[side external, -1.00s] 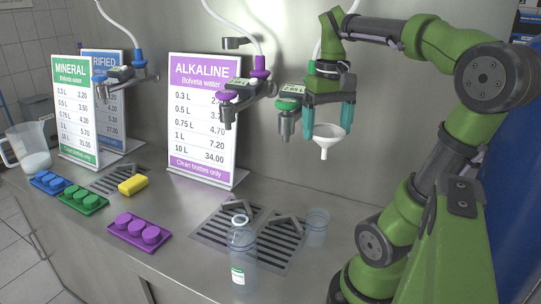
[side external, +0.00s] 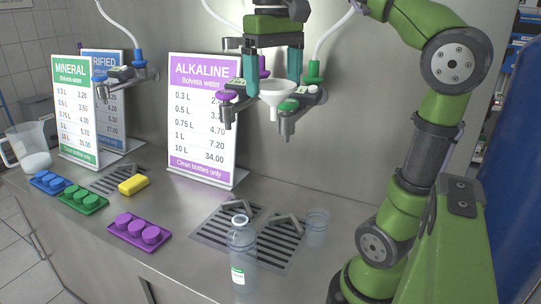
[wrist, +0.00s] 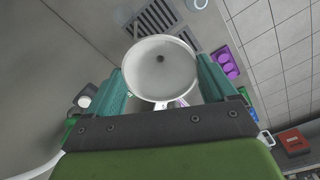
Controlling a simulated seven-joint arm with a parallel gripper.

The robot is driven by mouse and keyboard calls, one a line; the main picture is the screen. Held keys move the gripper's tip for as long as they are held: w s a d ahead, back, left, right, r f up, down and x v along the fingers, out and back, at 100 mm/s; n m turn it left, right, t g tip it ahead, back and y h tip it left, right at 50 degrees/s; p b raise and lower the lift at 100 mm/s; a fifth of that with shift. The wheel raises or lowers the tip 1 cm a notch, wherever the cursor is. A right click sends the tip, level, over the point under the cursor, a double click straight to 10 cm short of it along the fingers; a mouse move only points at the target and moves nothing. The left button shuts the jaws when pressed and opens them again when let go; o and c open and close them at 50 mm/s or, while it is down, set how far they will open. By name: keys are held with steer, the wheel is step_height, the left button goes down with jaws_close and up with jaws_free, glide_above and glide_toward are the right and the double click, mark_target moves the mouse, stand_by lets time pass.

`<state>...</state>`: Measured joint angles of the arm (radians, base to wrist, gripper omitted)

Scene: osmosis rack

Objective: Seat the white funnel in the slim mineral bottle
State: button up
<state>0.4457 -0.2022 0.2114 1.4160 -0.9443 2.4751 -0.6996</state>
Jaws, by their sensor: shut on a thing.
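The white funnel (side external: 273,97) is held spout down between the teal fingers of my gripper (side external: 272,77), well above the counter. In the wrist view the funnel (wrist: 160,68) shows as a round white bowl with a dark hole, with a finger of my gripper (wrist: 160,88) on each side. The slim mineral bottle (side external: 242,255) is clear, with a green and white label, and stands upright at the counter's front. Its open neck (side external: 240,222) is below and slightly left of the funnel, apart from it. In the wrist view I cannot make out the bottle for certain.
Drain grates (side external: 215,228) lie behind the bottle, and a clear cup (side external: 317,228) stands to its right. Taps (side external: 288,112) hang close to the funnel. The alkaline sign (side external: 204,115), purple caps tray (side external: 139,232) and yellow sponge (side external: 133,185) are further left.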

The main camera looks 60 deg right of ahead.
steer(key=w+a+n, duration=0.2)
steer(key=a+n, duration=0.1)
steer(key=a, duration=0.8)
step_height(320, 180, down, 14)
steer(key=shift+w+d+f, duration=0.15)
steer(key=shift+d, duration=0.25)
steer(key=shift+f, duration=0.7)
stand_by(0.8)
steer(key=shift+f, duration=0.95)
steer(key=shift+f, duration=0.2)
steer(key=shift+f, duration=0.25)
